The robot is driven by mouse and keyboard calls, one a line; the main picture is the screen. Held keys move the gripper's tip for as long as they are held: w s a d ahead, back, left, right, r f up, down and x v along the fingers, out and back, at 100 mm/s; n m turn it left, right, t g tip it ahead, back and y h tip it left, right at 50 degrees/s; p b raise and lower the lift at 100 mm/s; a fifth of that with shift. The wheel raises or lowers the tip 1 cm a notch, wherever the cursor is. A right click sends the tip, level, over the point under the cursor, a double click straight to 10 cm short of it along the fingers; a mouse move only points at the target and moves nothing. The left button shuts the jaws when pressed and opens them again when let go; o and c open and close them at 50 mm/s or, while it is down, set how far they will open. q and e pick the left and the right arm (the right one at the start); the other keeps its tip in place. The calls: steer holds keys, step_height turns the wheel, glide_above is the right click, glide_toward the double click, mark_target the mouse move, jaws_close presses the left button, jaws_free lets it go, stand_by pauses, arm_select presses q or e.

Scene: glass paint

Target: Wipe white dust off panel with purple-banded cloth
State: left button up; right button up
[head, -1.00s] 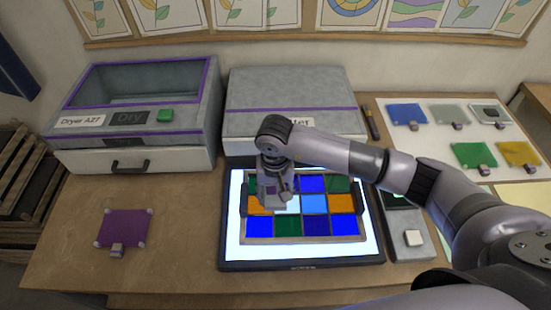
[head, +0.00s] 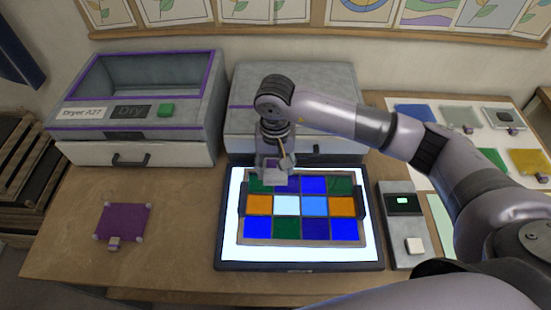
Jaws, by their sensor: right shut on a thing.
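The panel (head: 301,243) is a framed grid of blue, green, orange and pale glass squares. It lies flat on a lit white light table (head: 232,225). My right gripper (head: 274,164) points down over the panel's far left edge. It is shut on a small grey cloth (head: 276,177) with a bit of purple showing. The cloth covers part of the top row; I cannot tell whether it touches the glass. One middle-row square is very pale, and I cannot make out white dust clearly. My left gripper is not in view.
A purple square (head: 124,221) with a small tab lies at the left. A dryer (head: 190,115) and a second grey box (head: 340,90) stand behind. A small device (head: 402,232) sits right of the light table. Coloured sheets (head: 415,116) lie at the back right.

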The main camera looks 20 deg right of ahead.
steer(key=shift+r, duration=1)
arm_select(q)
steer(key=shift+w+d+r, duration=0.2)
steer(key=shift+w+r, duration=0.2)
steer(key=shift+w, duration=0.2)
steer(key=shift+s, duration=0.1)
